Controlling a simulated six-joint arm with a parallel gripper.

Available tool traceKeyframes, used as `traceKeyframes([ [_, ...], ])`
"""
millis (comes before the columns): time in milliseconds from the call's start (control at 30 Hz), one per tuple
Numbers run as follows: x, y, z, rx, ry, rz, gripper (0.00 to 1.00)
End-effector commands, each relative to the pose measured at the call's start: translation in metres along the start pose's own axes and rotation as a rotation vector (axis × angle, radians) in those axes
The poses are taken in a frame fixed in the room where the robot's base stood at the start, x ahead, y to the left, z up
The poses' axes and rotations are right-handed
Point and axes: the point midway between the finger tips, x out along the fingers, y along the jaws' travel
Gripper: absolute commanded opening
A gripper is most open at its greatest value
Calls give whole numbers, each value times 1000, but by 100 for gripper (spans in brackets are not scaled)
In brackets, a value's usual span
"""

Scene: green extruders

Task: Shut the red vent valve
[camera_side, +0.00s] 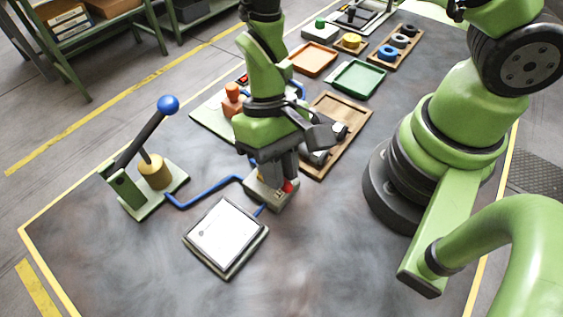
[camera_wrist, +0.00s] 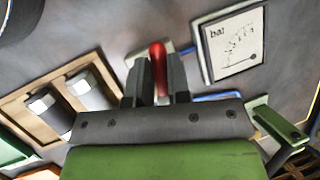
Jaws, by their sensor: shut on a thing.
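The red vent valve handle (camera_wrist: 158,66) stands between the two fingers of my gripper (camera_wrist: 160,80) in the wrist view. My gripper is shut on it. In the side view my gripper (camera_side: 283,178) points down over the small grey valve block (camera_side: 268,194), and a bit of the red handle (camera_side: 288,187) shows at its fingertips. The fingers hide most of the valve, so I cannot tell the handle's exact turn.
A lever pump with a blue knob (camera_side: 168,105) stands at left. A wooden tray (camera_side: 352,122) is close behind my gripper. The front table area is clear.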

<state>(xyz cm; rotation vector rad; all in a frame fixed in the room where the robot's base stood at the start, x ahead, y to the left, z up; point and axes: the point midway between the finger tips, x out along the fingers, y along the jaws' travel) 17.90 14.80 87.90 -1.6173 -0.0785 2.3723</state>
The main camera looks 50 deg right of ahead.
Motion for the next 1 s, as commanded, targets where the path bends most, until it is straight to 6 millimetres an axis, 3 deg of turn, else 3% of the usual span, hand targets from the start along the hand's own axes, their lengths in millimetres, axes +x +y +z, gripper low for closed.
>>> traceKeyframes([
  [1000,0,-29,-12,865,188,-359,0],
])
